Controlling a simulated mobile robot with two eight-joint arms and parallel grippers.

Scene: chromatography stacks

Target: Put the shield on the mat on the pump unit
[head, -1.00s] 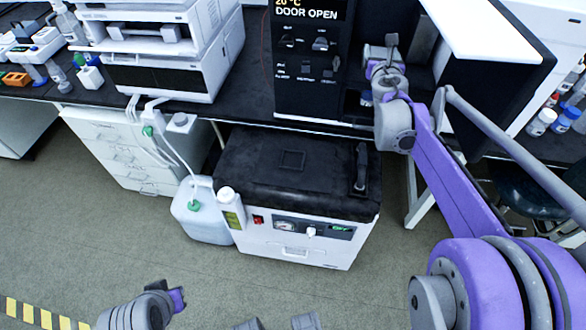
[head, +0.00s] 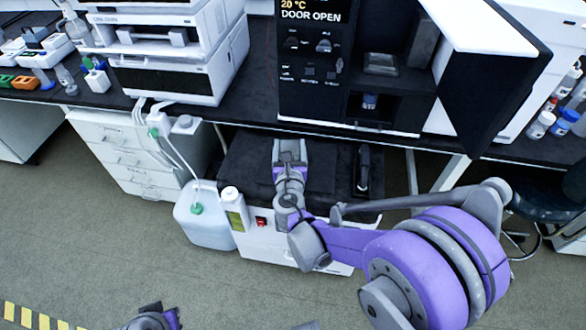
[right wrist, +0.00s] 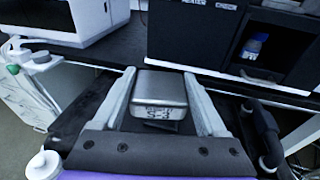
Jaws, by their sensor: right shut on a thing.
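The shield (right wrist: 160,93) is a grey metal box-like piece with a printed label on its near face. It sits between the two fingers of my right gripper (right wrist: 163,100), which is shut on it. In the head view my right gripper (head: 290,150) is over the black mat (head: 325,172) on top of the white pump unit (head: 262,240). The gripper and shield cover part of the mat. I cannot tell whether the shield touches it. My left gripper (head: 158,318) shows only partly at the bottom edge, away from the pump unit.
A black handle-like piece (head: 363,168) lies at the right of the pump unit's top. A jug (head: 203,215) with tubing stands at its left. Behind, the bench carries an oven (head: 310,70) with its door (head: 495,75) open and a white instrument stack (head: 180,70).

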